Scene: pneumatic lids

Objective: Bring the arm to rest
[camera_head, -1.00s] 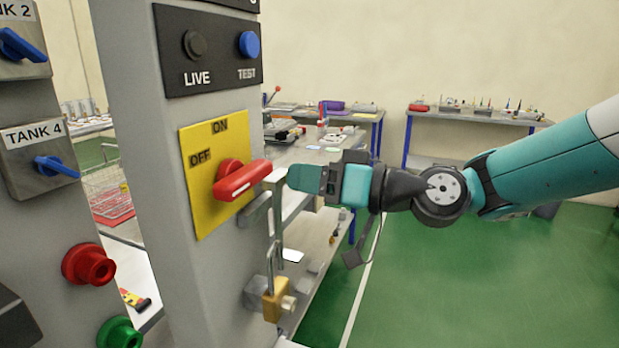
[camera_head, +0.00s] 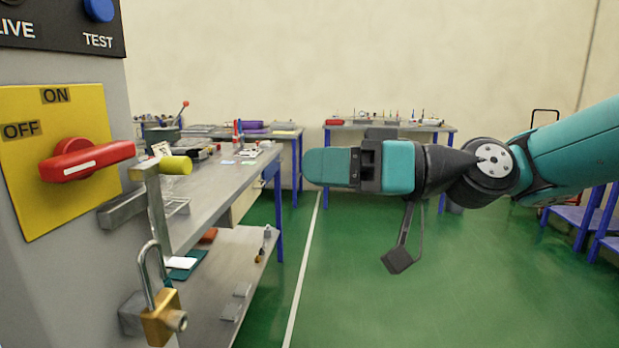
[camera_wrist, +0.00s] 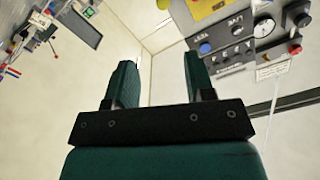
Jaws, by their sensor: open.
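My gripper (camera_head: 328,167) is teal with a dark body and points left in the head view, held in free air over the floor. It stands right of the grey cabinet, clear of the red switch handle (camera_head: 88,160) and the brass padlock (camera_head: 163,318). In the wrist view its two teal fingers (camera_wrist: 157,85) are apart with nothing between them. The red handle sits on a yellow ON/OFF plate (camera_head: 50,205). The padlock hangs by its shackle below a metal hasp (camera_head: 156,215), which has a yellow cylinder (camera_head: 176,165) by its top.
A grey workbench (camera_head: 215,190) with a lower shelf (camera_head: 225,280) stands behind the cabinet. Another bench (camera_head: 390,127) is along the back wall. Blue-framed steps (camera_head: 590,222) are at the right. The green floor (camera_head: 370,300) under my arm is clear.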

